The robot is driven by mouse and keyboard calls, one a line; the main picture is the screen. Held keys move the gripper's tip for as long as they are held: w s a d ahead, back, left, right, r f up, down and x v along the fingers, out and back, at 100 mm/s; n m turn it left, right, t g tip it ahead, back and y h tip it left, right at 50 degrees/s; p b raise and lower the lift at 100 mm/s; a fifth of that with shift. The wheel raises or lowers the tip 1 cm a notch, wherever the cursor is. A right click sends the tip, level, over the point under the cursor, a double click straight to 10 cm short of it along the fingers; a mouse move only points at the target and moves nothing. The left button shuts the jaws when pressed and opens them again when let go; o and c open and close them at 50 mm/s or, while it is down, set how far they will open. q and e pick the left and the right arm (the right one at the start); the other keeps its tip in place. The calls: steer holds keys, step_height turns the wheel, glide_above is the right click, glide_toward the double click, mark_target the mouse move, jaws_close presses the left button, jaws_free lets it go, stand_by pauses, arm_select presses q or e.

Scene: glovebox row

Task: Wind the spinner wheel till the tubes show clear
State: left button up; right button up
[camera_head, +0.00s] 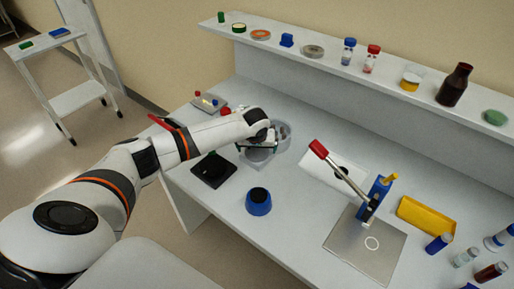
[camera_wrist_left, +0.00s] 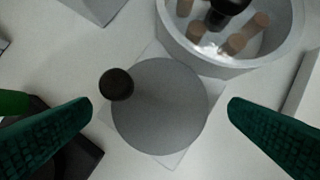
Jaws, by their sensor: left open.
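The spinner wheel, a flat grey disc (camera_wrist_left: 165,118), lies below my left gripper in the left wrist view. Its black knob (camera_wrist_left: 116,84) stands at the disc's upper left. The spinner's round grey bowl (camera_wrist_left: 222,66) is at the top right and holds several brown-topped tubes (camera_wrist_left: 236,43). Whether their contents are clear or cloudy does not show. My left gripper (camera_wrist_left: 160,106) is open, its green fingers on either side of the disc, the knob between them near the left finger. In the head view my left gripper (camera_head: 268,140) partly hides the spinner. My right gripper is not in view.
A black square plate (camera_head: 213,171) and a blue cup (camera_head: 258,202) stand in front of the spinner. A lever press with a red handle (camera_head: 319,149) and a yellow tray (camera_head: 427,217) are to the right. A loaded shelf (camera_head: 330,55) runs behind.

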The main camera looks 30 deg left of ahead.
arm_select(q)
steer(key=shift+f, duration=0.25)
steer(key=shift+w+f, duration=0.1)
steer(key=shift+f, duration=0.05)
steer(key=shift+a+f, duration=0.1)
steer(key=shift+c, duration=1.2)
steer(key=c, duration=0.7)
steer(key=shift+c, duration=0.2)
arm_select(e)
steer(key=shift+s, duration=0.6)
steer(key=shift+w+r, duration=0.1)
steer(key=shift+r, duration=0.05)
